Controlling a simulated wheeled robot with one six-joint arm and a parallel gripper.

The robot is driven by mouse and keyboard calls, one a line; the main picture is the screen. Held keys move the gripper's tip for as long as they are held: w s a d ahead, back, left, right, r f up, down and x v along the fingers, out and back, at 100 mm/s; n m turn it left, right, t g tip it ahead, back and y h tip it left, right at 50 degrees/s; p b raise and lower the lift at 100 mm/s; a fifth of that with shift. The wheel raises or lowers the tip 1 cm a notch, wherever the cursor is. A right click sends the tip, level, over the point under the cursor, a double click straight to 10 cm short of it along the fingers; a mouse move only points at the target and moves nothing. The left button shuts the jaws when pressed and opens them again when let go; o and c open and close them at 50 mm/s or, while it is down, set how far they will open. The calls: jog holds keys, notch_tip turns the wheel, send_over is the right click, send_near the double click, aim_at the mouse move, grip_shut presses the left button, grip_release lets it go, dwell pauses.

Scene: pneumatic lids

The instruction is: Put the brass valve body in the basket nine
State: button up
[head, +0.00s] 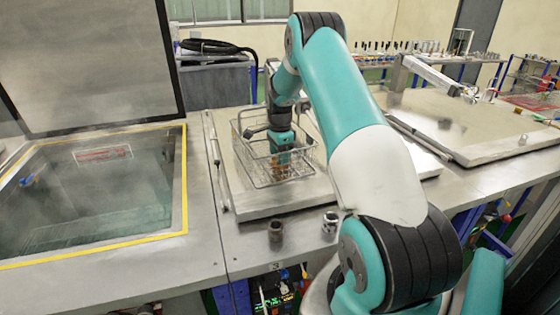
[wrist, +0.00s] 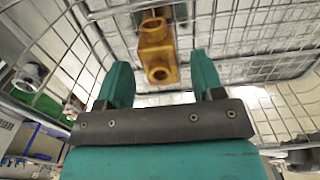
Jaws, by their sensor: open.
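The brass valve body (wrist: 157,48) shows in the wrist view inside the wire basket (wrist: 238,68), just beyond my fingertips. It has a golden, blocky form with round openings. My gripper (wrist: 162,76) is open, its two teal fingers apart, with nothing between them that I can make out. In the head view the wire basket (head: 248,160) stands on a closed grey lid, and my gripper (head: 283,160) reaches down into it. A small orange patch shows by the fingers there, mostly hidden. No number is readable on the basket.
Two short metal cylinders, a dark one (head: 276,231) and a shinier one (head: 330,222), stand on the steel counter in front of the lid. An open tank (head: 183,190) with a raised lid (head: 95,60) is at the left. Another closed lid (head: 480,125) lies at the right.

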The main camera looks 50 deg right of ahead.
notch_tip(320, 180, up, 10)
jog(key=b, duration=0.3)
jog(key=s+a+r+n, duration=0.25)
jog(key=a+n, duration=0.25)
jog(key=a, duration=0.5)
jog(key=s+a+r+n+t+y, duration=0.1)
jog(key=a+r+n, duration=0.3)
jog(key=a, duration=0.6)
jog(key=s+a+r+n, duration=0.1)
jog(key=s+a+n, duration=0.1)
jog(key=a+n, duration=0.6)
jog(key=s+a+n+g+y, duration=0.1)
jog(key=s+a+n+y, duration=0.2)
jog(key=s+a+n, duration=1)
jog(key=s+a, duration=0.5)
jog(key=s, duration=0.4)
jog(key=shift+f, duration=0.3)
